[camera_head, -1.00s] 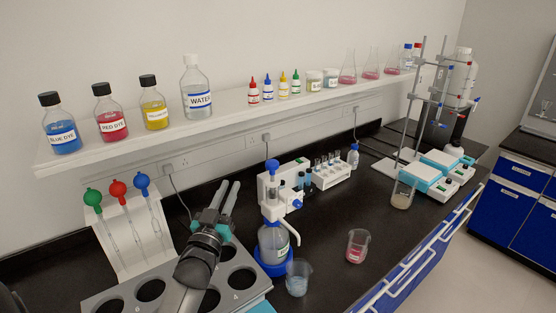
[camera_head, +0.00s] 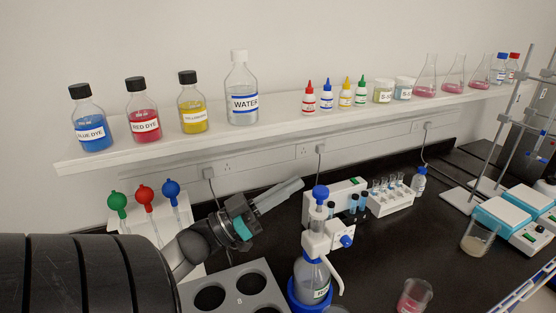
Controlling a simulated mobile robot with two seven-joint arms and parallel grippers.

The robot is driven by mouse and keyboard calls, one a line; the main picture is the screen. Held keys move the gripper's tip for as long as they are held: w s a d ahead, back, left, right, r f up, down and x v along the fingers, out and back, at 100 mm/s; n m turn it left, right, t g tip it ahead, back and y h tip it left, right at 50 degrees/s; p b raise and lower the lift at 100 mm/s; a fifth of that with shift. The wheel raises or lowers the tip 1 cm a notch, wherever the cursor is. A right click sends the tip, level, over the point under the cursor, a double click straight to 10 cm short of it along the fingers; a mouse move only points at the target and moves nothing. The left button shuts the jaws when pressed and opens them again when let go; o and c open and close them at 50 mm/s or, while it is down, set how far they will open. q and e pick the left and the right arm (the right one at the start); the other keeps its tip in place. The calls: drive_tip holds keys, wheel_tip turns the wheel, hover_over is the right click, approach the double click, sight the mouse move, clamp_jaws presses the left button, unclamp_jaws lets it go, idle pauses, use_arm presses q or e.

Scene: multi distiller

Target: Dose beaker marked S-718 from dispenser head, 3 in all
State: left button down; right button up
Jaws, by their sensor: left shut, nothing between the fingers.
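The dispenser (camera_head: 316,236), a white body with a blue knob on top and a spout on its right side, sits on a bottle in a blue base. A beaker with pink liquid (camera_head: 412,298) stands right of it, cut by the bottom edge. The rim of another beaker (camera_head: 336,309) barely shows beside the blue base. A beaker with cloudy contents (camera_head: 478,241) stands at the right. I cannot read S-718 on any of them. My left gripper (camera_head: 296,186) is shut and empty, above the bench, left of and behind the dispenser's knob. My right gripper is out of view.
A grey rack with round holes (camera_head: 240,281) lies left of the dispenser. A pipette stand (camera_head: 187,203) is behind my left arm. A shelf (camera_head: 270,138) with bottles and flasks runs above. A tube rack (camera_head: 391,198) stands behind the dispenser. Dark bench is clear at centre right.

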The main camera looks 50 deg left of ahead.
use_arm(q)
drive_tip(key=shift+w+d+f, duration=0.2)
drive_tip(key=shift+w+f, duration=0.15)
drive_tip(key=shift+w, duration=0.45)
drive_tip(key=shift+w+d+f, duration=0.2)
drive_tip(key=shift+w+f, duration=0.2)
drive_tip(key=shift+w, duration=0.4)
drive_tip(key=shift+w+d+f, duration=0.2)
drive_tip(key=shift+w+f, duration=0.15)
drive_tip(key=shift+w, duration=0.45)
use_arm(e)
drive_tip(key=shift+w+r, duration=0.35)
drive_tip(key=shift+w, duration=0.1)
use_arm(q)
wheel_tip(320, 180, down, 3)
drive_tip(key=shift+f+b, duration=0.1)
drive_tip(key=shift+b, duration=0.4)
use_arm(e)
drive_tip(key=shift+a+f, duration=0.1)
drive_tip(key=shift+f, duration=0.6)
